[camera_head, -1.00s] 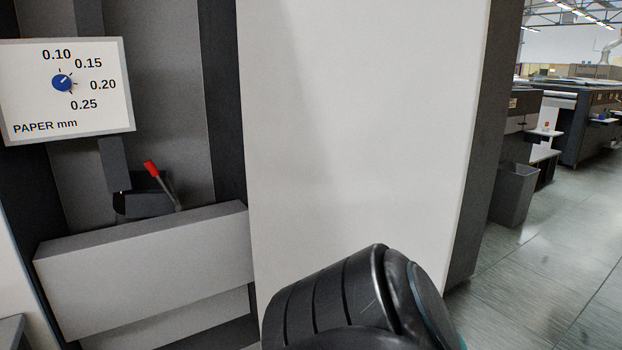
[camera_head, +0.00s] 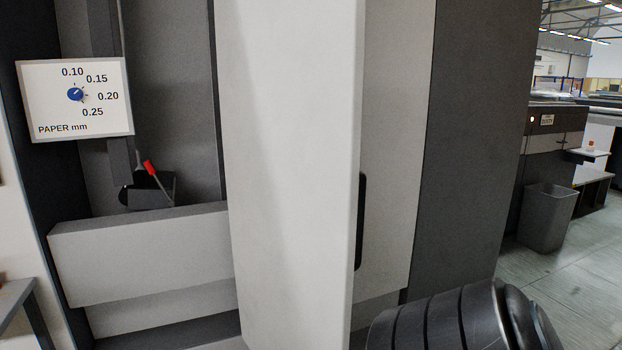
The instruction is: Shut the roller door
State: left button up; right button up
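A tall pale panel (camera_head: 290,180), which looks like the roller door, stands in front of the machine. Its narrow right edge shows a long black handle (camera_head: 360,222). The panel stands out from the machine face, with a light grey surface visible to its right. A black ribbed part of my arm shows at the bottom right, in front of the machine's lower right side. Neither of my grippers is in view. The panel's left-hand hinge or track, if any, cannot be made out.
A paper thickness sign (camera_head: 75,98) with a blue knob (camera_head: 75,94) is at the left. Below it are a red-tipped lever (camera_head: 151,168) and a grey box-shaped ledge (camera_head: 140,250). A grey bin (camera_head: 547,217) stands at the right beside open floor (camera_head: 560,300).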

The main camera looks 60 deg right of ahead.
aim_at(290, 82)
jog(key=k+l, duration=0.25)
jog(key=k+l+z, duration=0.15)
jog(key=k+l, duration=0.15)
jog(key=l, duration=0.65)
jog(key=k+l+z, duration=0.15)
jog(key=l, duration=0.3)
jog(key=i+l, duration=0.1)
jog(key=l, duration=0.2)
jog(key=i+l+z, duration=0.1)
jog(key=l, duration=0.2)
jog(key=i+l, duration=0.15)
jog(key=l, duration=0.15)
jog(key=l+u, duration=0.1)
jog(key=l, duration=0.25)
